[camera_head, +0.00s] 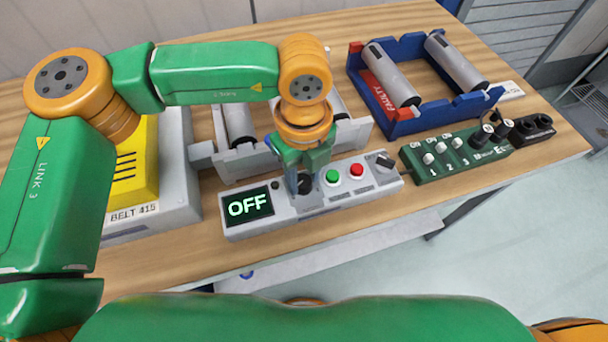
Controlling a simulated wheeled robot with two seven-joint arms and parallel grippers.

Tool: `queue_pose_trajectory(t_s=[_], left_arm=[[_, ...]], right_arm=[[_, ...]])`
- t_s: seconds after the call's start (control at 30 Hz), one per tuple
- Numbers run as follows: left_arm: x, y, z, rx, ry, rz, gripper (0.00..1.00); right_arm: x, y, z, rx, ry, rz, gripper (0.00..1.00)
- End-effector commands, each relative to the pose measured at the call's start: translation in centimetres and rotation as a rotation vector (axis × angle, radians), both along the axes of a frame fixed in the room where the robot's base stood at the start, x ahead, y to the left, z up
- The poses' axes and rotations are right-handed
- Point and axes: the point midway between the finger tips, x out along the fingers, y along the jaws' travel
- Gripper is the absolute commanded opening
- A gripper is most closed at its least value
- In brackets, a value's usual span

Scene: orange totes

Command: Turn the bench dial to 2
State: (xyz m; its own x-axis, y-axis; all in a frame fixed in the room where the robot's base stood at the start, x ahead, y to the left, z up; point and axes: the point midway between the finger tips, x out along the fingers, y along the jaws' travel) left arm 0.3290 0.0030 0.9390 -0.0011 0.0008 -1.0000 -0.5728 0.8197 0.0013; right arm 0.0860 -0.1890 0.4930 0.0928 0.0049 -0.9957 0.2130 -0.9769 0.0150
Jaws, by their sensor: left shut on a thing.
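The grey control box (262,230) lies on the wooden bench. Its display (248,206) reads OFF in green letters. My left gripper (303,186) points down onto the box between the display and the green button. It is shut on the bench dial, which is mostly hidden by the fingers; its pointer and scale cannot be read. A green button (333,177) and a red button (357,170) are just right of the gripper. A black switch (385,161) sits at the box's right end. My right gripper is not in view.
A grey roller frame (235,166) stands close behind the box. A blue roller frame with a red FAULTY label (403,92) stands at the back right. A green switch box (440,166) lies to the right. A yellow and grey BELT 415 unit (172,170) stands to the left.

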Motion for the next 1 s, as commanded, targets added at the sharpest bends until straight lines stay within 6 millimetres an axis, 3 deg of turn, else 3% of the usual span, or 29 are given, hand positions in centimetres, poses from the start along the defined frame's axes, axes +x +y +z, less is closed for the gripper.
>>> queue_pose_trajectory(t_s=[0.4, 1.0], left_arm=[[0.1, 0.0, -0.5, 0.000, -0.003, -0.359, 0.00], [0.1, 0.0, -0.2, 0.000, -0.002, -0.929, 0.00]], right_arm=[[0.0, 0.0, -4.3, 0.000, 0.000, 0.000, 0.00], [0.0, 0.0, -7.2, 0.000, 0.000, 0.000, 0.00]])
